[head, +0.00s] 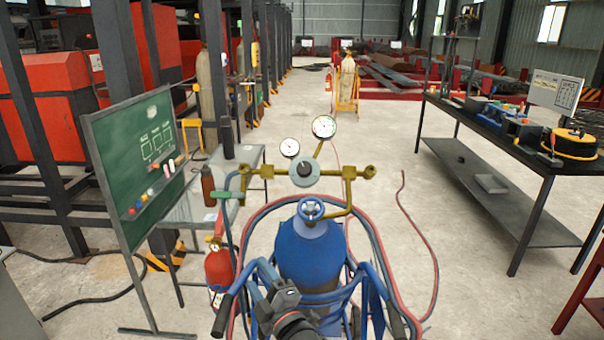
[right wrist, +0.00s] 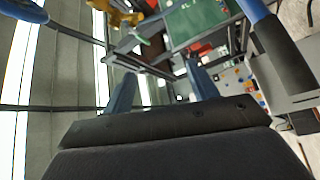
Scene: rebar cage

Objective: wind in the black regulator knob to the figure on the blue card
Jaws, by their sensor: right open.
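The black regulator knob (head: 304,169) sits at the centre of a pale round dial plate on the brass regulator (head: 349,180), above the blue cylinder (head: 300,250). Two white-faced gauges stand over it, a larger one (head: 324,127) and a smaller one (head: 290,147). My right gripper (head: 262,281) is low in front of the cylinder, below and apart from the knob. In the right wrist view its two fingers (right wrist: 161,72) are spread with nothing between them. I cannot make out a blue card. My left gripper is out of view.
The blue trolley has black handle grips (head: 225,313) beside my right gripper. Red and blue hoses loop around the cylinder. A blue handwheel (head: 311,209) tops it. A green chalkboard (head: 143,160) stands left, a black workbench (head: 500,135) right. Clear floor lies behind.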

